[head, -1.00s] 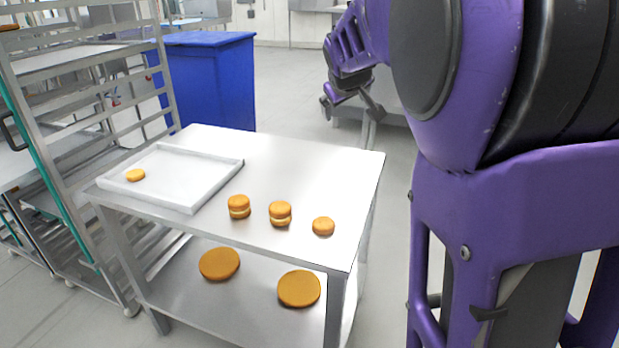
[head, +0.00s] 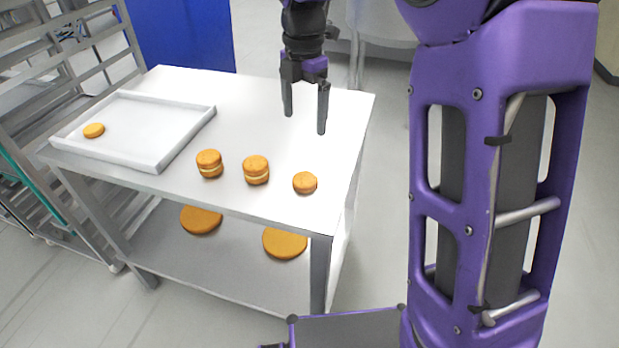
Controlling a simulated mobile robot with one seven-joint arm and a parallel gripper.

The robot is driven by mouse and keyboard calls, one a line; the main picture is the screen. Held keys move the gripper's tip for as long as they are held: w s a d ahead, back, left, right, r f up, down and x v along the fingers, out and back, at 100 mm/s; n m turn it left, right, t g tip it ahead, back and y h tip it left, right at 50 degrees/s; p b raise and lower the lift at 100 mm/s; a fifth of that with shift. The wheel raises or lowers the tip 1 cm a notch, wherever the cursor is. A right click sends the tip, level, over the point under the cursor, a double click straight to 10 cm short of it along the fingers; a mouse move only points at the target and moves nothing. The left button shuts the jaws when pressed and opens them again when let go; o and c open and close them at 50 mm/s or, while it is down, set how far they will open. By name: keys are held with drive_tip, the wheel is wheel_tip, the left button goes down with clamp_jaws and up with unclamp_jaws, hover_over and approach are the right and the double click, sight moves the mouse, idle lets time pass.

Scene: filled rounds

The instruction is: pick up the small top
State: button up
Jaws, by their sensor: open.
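Two single small orange-brown rounds are in the head view, and I cannot tell by looks which is the small top. One round (head: 305,182) lies alone on the table near its front right corner. The other round (head: 94,130) lies in the left part of the white tray (head: 186,137). Two filled rounds, a left one (head: 209,163) and a right one (head: 256,169), stand near the table's front edge with pale filling showing. My gripper (head: 305,122) is open and empty, fingers pointing down, above the table's right part and behind the lone round in the picture.
The metal table (head: 240,110) has clear room behind the rounds. Its lower shelf (head: 190,262) holds two larger rounds, a left one (head: 201,219) and a right one (head: 284,242). A rack (head: 60,60) stands at the left and a blue bin (head: 187,38) behind.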

drive_tip(key=b, duration=0.2)
hover_over(305, 178)
drive_tip(key=f, duration=1.1)
drive_tip(key=shift+w, duration=0.25)
drive_tip(key=shift+s+f+b, duration=0.15)
drive_tip(key=shift+f+b, duration=0.1)
drive_tip(key=shift+f, duration=1.1)
drive_tip(key=shift+s+f+b, duration=0.1)
drive_tip(key=shift+f+b, duration=0.15)
drive_tip(key=shift+f, duration=1.1)
drive_tip(key=c, duration=0.8)
drive_tip(key=shift+r, duration=0.1)
